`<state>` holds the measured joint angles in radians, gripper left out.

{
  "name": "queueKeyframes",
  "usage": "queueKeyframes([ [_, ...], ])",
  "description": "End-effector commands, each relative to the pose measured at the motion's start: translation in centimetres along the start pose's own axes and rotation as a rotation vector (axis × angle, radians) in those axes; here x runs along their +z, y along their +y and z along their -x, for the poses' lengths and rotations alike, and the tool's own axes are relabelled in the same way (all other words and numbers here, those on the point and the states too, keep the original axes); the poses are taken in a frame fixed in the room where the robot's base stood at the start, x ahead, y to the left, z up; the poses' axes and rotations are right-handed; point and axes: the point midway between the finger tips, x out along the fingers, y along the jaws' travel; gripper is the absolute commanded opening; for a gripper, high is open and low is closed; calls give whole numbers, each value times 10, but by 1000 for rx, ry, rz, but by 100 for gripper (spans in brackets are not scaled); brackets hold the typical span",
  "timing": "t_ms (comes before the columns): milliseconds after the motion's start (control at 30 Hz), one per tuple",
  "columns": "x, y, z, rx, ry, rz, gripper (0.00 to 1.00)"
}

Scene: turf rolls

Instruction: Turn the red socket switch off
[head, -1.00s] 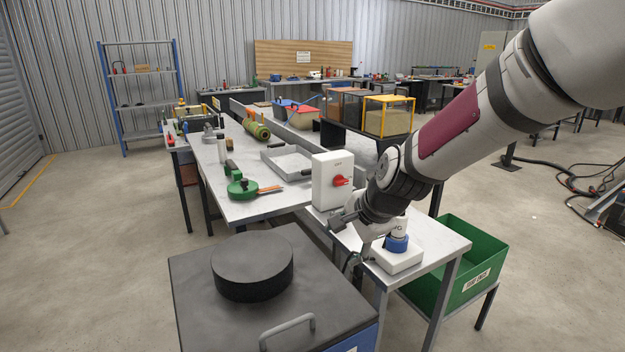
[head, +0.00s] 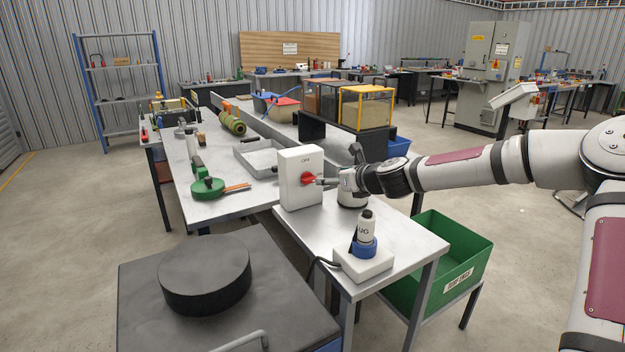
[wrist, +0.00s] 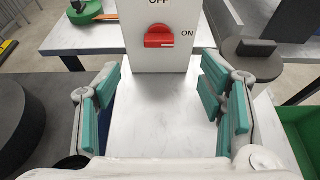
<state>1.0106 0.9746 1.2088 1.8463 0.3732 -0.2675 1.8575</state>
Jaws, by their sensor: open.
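The red switch (head: 307,179) is a rotary knob on the front of a white box (head: 289,161) standing on a small metal table. In the wrist view the red knob (wrist: 159,37) lies horizontal, its marked end toward the word ON at its right; OFF is printed above it. My gripper (head: 335,182) is at the knob's height, just to its right in the head view. In the wrist view my gripper (wrist: 160,95) is open, its teal pads wide apart, with the knob ahead between them and not touched.
A white socket block with a blue-collared plug (head: 365,243) stands on the near part of the table (head: 415,245). A green bin (head: 450,250) is at lower right. A black round disc (head: 205,275) lies on a dark lid at lower left. A green tool (head: 208,187) lies on the bench behind.

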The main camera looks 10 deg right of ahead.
Motion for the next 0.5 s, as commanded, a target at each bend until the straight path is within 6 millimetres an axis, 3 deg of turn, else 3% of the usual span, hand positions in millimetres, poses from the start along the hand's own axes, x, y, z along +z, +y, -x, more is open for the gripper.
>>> queueKeyframes([
  [500, -2, 3, -97, 4, 2, 7, 63],
])
